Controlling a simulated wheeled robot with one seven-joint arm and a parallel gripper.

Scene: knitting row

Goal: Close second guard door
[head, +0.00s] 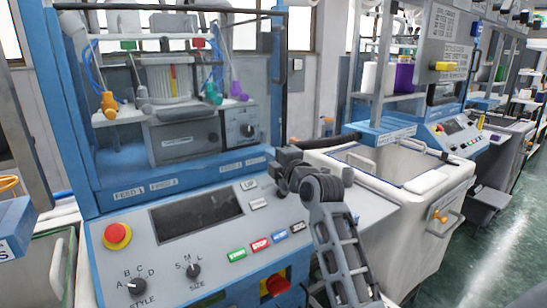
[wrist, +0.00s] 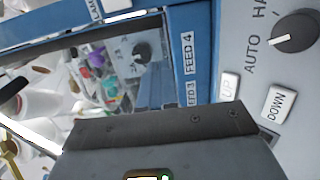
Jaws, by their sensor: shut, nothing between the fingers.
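The near knitting machine has a clear guard door (head: 120,160) in front of its yarn feeds, with a dark bar along its top and right side. I cannot tell whether it is fully closed. My gripper (head: 288,165) is just right of the door's lower right corner, above the control panel, and seems apart from the door. It is shut and empty. In the wrist view the dark gripper body (wrist: 165,130) fills the bottom, and a clear pane (wrist: 110,75) lies beyond it beside the FEED labels. A second machine (head: 430,100) stands further right; its guard is unclear.
The control panel (head: 120,275) carries a red stop button (head: 117,235), knobs and a dark screen (head: 197,214). A white bin (head: 430,205) with handles stands to the right of my arm. Green floor (head: 500,250) is open at the far right.

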